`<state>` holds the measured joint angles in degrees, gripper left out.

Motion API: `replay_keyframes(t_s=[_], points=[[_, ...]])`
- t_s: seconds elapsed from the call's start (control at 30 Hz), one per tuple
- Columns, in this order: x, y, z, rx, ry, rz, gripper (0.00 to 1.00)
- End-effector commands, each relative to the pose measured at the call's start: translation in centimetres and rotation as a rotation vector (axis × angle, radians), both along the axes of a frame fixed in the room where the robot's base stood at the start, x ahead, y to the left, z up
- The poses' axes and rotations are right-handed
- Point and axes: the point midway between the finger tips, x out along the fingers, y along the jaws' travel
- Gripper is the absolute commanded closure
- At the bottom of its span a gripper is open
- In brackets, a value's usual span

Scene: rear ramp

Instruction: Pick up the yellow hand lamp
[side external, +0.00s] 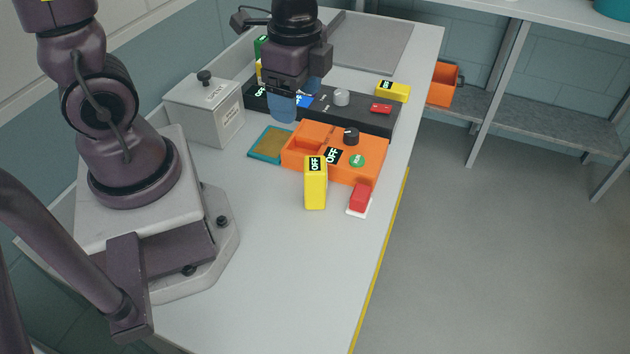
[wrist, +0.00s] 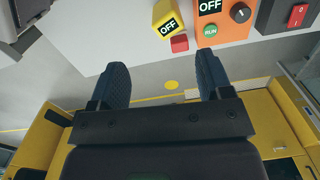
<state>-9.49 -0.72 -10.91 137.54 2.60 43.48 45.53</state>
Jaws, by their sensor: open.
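A yellow upright block with a black OFF label (side external: 316,190) stands on the bench in front of an orange box. It looks like the yellow hand lamp, though other yellow pieces are also in view. In the wrist view the yellow block (wrist: 168,25) shows at the top, beyond my fingertips. My gripper (side external: 294,98) hangs over the dark panel behind the orange box, apart from the yellow block. Its blue fingers are spread with nothing between them, as the wrist view (wrist: 162,64) shows.
The orange box (side external: 369,171) has a black knob and green button. A red block (side external: 360,197) sits close right of the yellow block. Another yellow block (side external: 393,91) lies by the dark panel (side external: 368,115). A grey box (side external: 207,110) stands left. The front bench is clear.

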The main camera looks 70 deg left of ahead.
Motion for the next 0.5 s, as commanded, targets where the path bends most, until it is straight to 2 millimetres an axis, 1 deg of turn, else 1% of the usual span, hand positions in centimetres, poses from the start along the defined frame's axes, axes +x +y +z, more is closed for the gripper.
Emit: replay_keyframes(t_s=[0.03, 0.13, 0.2, 0.3, 0.4, 0.5], points=[[0.4, -0.2, -1.4, -0.012, 0.035, -0.145, 0.28], [1.0, -0.8, -3.2, -0.039, 0.064, -0.456, 0.28], [1.5, -1.1, -3.8, -0.05, 0.061, -0.651, 0.28], [2.2, -1.4, -3.8, -0.044, 0.033, -0.875, 0.28], [2.6, -1.4, -3.7, -0.034, 0.017, -1.019, 0.28], [2.7, -1.4, -3.8, -0.032, 0.014, -1.092, 0.28]])
